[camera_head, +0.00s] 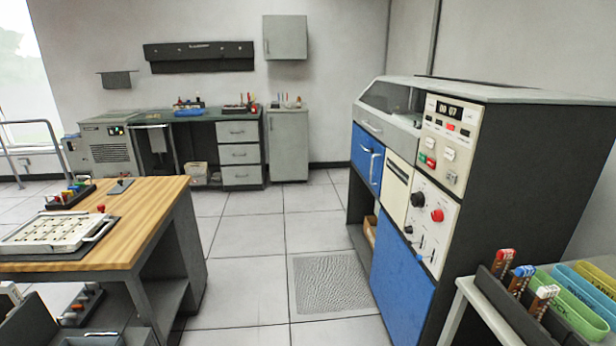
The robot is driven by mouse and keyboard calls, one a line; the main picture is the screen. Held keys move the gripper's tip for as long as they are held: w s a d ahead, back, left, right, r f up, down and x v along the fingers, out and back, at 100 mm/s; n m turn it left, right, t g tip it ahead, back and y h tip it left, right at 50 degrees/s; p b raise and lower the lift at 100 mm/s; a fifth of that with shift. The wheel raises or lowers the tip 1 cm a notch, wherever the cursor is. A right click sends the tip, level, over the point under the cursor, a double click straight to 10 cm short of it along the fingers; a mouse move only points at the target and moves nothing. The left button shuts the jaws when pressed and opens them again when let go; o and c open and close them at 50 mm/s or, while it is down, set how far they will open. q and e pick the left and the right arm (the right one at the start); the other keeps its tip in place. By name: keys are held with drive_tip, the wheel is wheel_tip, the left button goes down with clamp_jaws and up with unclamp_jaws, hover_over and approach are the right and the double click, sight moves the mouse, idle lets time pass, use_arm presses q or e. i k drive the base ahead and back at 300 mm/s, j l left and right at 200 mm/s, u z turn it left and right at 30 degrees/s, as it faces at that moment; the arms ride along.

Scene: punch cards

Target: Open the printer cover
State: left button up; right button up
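A large blue, grey and cream machine (395,215) stands at the right; it looks like the printer. On its top left is a sloped grey cover (400,122) with a dark window (388,97) and a light handle bar (371,127) along its front edge. The cover appears closed. Below it is a blue front panel (366,158) with an upright handle. A control panel (447,145) with buttons, a display and knobs is to the right of the cover. Neither of my grippers is in view.
A wood-topped bench (150,205) with a white tray (55,232) stands at left. A rack (500,305) and coloured bins (580,305) are at lower right. A desk (239,152) and smaller grey machine (107,148) stand at back. Tiled floor (240,235) between is clear, with a textured mat (330,283).

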sight(386, 94)
drive_tip(key=i, duration=0.95)
drive_tip(key=i+z, duration=0.1)
drive_tip(key=i, duration=0.9)
drive_tip(key=j, duration=0.1)
